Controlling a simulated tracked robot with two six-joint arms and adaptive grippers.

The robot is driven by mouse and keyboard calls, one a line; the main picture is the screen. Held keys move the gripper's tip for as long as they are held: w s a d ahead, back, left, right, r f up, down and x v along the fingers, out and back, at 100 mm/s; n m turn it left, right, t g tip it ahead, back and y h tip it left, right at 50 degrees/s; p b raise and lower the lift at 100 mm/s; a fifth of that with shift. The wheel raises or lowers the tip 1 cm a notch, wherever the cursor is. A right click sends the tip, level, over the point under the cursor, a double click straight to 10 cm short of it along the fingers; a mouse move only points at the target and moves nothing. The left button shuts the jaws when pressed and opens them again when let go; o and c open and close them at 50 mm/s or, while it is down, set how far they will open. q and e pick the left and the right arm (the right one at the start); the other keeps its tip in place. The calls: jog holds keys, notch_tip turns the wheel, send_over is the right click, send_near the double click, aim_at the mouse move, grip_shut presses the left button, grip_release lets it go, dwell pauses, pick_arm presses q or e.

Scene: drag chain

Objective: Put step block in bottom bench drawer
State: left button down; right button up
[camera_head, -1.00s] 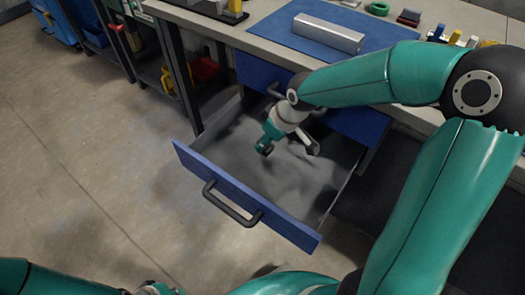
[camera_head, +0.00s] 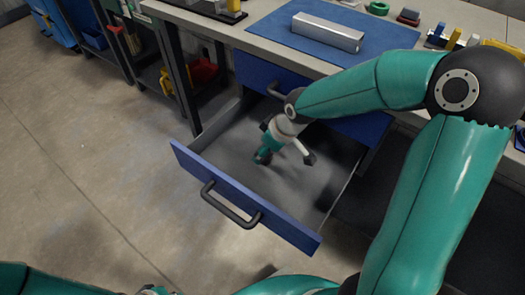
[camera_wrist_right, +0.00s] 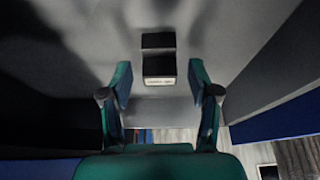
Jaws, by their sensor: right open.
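The bottom bench drawer (camera_head: 235,205) is pulled far out, with a blue front, a black handle and a grey inside. My right gripper (camera_head: 286,158) is inside the drawer, fingers pointing down, open. In the right wrist view, a small black stepped block (camera_wrist_right: 159,56) with a pale label on one face shows on the grey drawer floor. It lies ahead of the open fingers (camera_wrist_right: 160,85), with a clear gap from both. In the head view I cannot make out the block; the gripper may hide it. My left gripper is not in view.
The bench top (camera_head: 262,40) carries a blue mat (camera_head: 290,50) with a silver bar (camera_head: 327,32), and several small parts to the right. A shut upper drawer (camera_head: 255,72) sits above. Open floor (camera_head: 80,180) lies left of the drawer.

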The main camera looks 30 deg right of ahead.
jog(key=shift+s+r, duration=0.1)
jog(key=shift+r, duration=0.4)
jog(key=p+v, duration=0.3)
jog(key=v, duration=0.8)
jog(key=shift+s+d, duration=0.15)
jog(key=shift+s, duration=0.05)
jog(key=shift+w, duration=0.1)
